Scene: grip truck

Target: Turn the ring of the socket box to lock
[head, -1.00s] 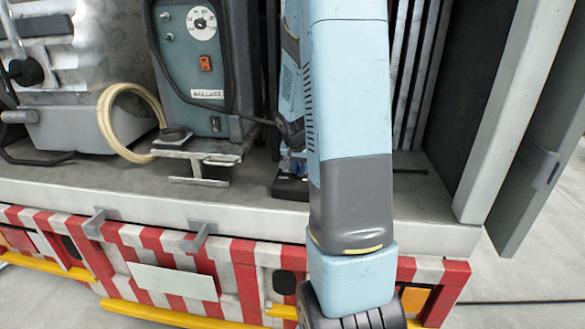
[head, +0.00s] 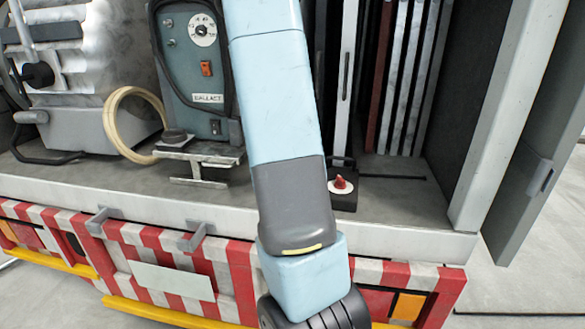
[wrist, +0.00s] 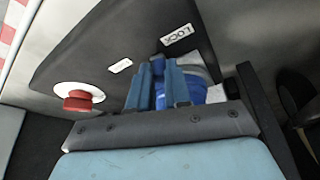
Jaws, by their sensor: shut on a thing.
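The socket box (head: 343,203) is a small dark box at the truck bed's front edge in the head view, partly hidden by my arm. Its dark top also shows in the wrist view (wrist: 110,40), with a LOCK label (wrist: 177,35), a smaller label and a red knob (wrist: 77,101) on a white disc. My gripper (wrist: 157,72) has its light-blue fingers shut on a blue ring (wrist: 193,93) on the box. My fingers and wrist hide much of the ring, so its turned angle cannot be told. In the head view my arm hides the gripper.
The grey-blue ballast unit (head: 185,75) stands left of my arm, with a cream hose loop (head: 108,118) beside it. Upright panels (head: 400,80) stand behind the box. The bed's edge (head: 400,238) runs in front, above red and white stripes.

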